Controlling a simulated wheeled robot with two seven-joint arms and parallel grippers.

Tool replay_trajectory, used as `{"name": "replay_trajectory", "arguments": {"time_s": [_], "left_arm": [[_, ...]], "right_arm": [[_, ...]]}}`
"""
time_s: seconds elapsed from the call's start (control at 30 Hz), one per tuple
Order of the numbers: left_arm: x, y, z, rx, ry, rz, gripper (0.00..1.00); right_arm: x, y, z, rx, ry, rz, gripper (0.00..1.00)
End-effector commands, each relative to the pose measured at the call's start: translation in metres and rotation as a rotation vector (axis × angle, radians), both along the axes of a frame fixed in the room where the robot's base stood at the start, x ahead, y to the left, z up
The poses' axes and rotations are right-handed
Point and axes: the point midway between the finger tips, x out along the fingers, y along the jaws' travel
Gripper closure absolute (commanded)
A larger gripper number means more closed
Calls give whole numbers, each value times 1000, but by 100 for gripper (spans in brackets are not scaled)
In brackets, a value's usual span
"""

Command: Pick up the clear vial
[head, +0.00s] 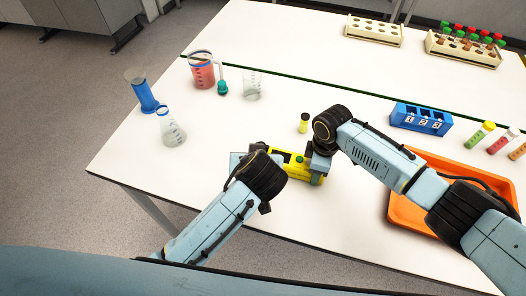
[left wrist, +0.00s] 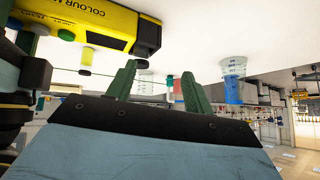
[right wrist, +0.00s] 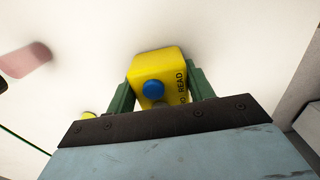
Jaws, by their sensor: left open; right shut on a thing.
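A yellow colour meter (head: 318,180) stands on the white table; it also shows in the left wrist view (left wrist: 105,22). My right gripper (head: 318,163) is shut on the meter's end, with a finger on each side of its yellow body (right wrist: 158,66). A blue button (right wrist: 153,89) faces that camera. My left gripper (head: 240,160) is beside the meter's left end; its fingers (left wrist: 158,88) are apart with nothing between them. A small vial with yellow contents and a dark cap (head: 303,124) stands behind the meter. I cannot make out a clear vial for certain.
An orange tray (head: 402,212) lies at right under my right arm. A blue numbered rack (head: 420,118) and several coloured tubes (head: 481,136) are behind it. Glassware, including a flask (head: 172,130) and red beaker (head: 202,72), stands at left. Two racks (head: 373,31) (head: 462,49) are at the back.

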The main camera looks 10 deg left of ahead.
Motion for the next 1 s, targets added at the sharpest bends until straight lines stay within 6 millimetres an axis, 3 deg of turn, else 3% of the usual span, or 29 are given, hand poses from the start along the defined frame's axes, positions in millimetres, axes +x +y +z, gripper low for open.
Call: {"name": "replay_trajectory", "arguments": {"time_s": [0.3, 0.5, 1.0], "left_arm": [[-34, -30, -1, 16, -341, 100, 48], [-46, -44, 5, -9, -451, 95, 48], [11, -28, -19, -13, -470, 94, 48]], "right_arm": [[0, 0, 0, 0, 0, 0, 81], [0, 0, 0, 1, -1, 0, 81], [0, 0, 1, 1, -1, 0, 81]]}}
